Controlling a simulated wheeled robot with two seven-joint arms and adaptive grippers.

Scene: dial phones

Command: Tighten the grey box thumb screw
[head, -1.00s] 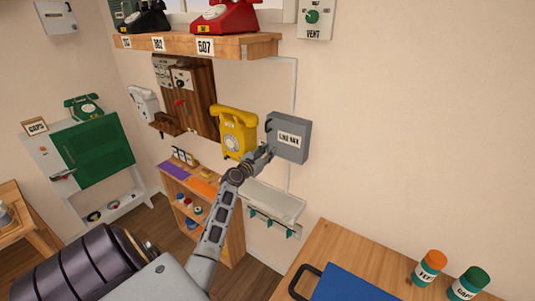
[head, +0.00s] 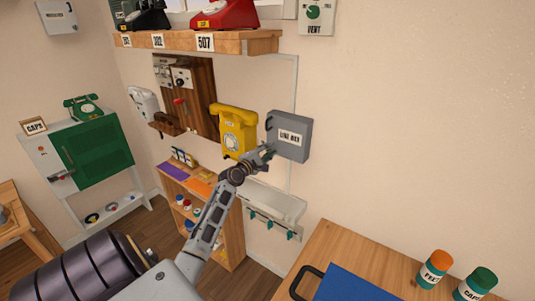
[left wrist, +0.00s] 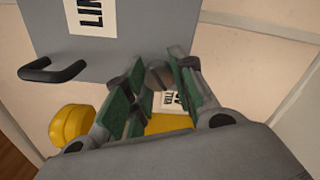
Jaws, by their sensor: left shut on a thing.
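The grey box (head: 290,137) with a white "LINE BOX" label is on the wall, right of the yellow phone (head: 236,128). It also fills the top of the left wrist view (left wrist: 145,38), with its dark handle (left wrist: 52,72) at the left. The thumb screw (left wrist: 158,77) is a round grey-brown knob at the box's edge nearest the fingers. My left gripper (head: 264,154) is at the box's lower left corner. In the left wrist view its green-padded fingers (left wrist: 158,82) are shut on the thumb screw, one on each side. My right gripper is out of view.
A wooden shelf (head: 210,42) with phones is above. A white tray (head: 272,203) with hooks is below the box, and a small bookcase (head: 232,235) at lower left. A wooden table with a blue board (head: 345,285) and jars is in front. The wall at right is clear.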

